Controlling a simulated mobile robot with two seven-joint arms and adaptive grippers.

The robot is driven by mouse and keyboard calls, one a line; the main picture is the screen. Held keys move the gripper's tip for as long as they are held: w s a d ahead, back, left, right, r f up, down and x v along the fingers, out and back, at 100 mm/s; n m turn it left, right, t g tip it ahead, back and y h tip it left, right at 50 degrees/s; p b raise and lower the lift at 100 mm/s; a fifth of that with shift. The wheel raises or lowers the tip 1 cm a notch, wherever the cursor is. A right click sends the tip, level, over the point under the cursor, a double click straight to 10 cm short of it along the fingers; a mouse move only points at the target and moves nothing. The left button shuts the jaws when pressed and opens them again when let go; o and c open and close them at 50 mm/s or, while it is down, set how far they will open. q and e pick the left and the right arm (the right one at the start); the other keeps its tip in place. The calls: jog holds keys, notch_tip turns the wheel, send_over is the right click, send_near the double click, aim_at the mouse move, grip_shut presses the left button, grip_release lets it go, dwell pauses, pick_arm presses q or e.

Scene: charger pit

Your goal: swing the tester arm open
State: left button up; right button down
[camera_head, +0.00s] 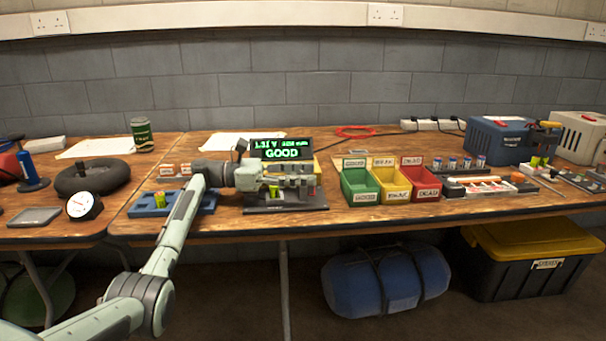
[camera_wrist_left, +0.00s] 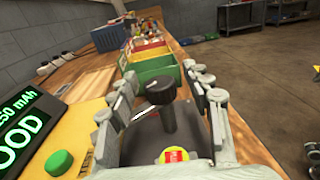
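The battery tester's dark base (camera_head: 285,206) sits on the bench, with its lit green display (camera_head: 281,149) reading GOOD behind it. My left gripper (camera_head: 300,181) is over the tester and hides part of it. In the left wrist view the tester arm's dark upright knob (camera_wrist_left: 161,92) stands between the open fingers of my left gripper (camera_wrist_left: 160,78). A gap shows on both sides, so the fingers are around it but not closed on it. A yellow-green battery with a red label (camera_wrist_left: 175,155) shows below the knob. My right gripper is not in view.
Green (camera_head: 359,186), yellow (camera_head: 391,184) and red (camera_head: 422,182) bins stand right of the tester. A blue battery tray (camera_head: 150,206) lies to its left, near my forearm. A green button (camera_wrist_left: 59,162) sits on the tester's yellow panel.

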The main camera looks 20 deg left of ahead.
pick_arm(q)
jog(key=v, duration=1.2)
